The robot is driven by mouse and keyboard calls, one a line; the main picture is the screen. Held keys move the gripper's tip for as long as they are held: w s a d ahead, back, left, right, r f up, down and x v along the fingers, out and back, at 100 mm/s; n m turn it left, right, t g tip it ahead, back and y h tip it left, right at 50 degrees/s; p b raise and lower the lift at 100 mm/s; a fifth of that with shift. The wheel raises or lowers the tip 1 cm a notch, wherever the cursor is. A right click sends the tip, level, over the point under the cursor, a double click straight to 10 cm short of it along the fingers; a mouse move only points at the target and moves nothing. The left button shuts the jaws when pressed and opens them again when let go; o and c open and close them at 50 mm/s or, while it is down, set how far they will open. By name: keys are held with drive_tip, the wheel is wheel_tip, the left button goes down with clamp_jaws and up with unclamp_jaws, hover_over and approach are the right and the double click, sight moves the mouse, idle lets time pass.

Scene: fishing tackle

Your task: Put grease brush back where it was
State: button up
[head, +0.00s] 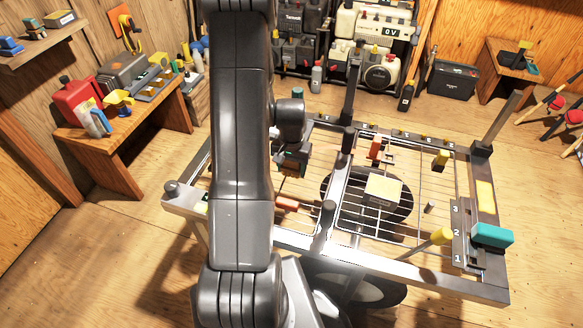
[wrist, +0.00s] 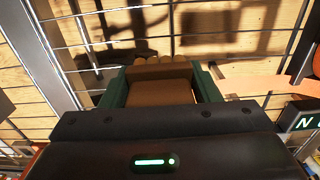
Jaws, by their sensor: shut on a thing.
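My gripper (head: 292,163) is over the left part of the wire-grid table, partly hidden behind my arm in the head view. In the wrist view its two green fingers (wrist: 160,82) are shut on a brown block-like thing (wrist: 158,93) with a rounded, lumpy far end. This seems to be the grease brush; its full shape is hidden by the gripper body. The wire grid shows beyond it. I cannot tell from these views whether the held thing touches the grid.
The metal-framed table (head: 385,265) has posts along its edges. On it are a pale yellow-topped block (head: 383,189), an orange-red item (head: 375,148), yellow pieces (head: 441,237) and a teal block (head: 492,235) by a numbered strip. An orange piece (wrist: 262,84) lies right of the gripper.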

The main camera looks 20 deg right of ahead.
drive_tip(key=shift+f, duration=0.1)
drive_tip(key=o, duration=1)
drive_tip(key=shift+c, duration=0.2)
wheel_tip(320, 180, up, 12)
drive_tip(key=shift+r+p, duration=0.25)
drive_tip(key=shift+p, duration=0.9)
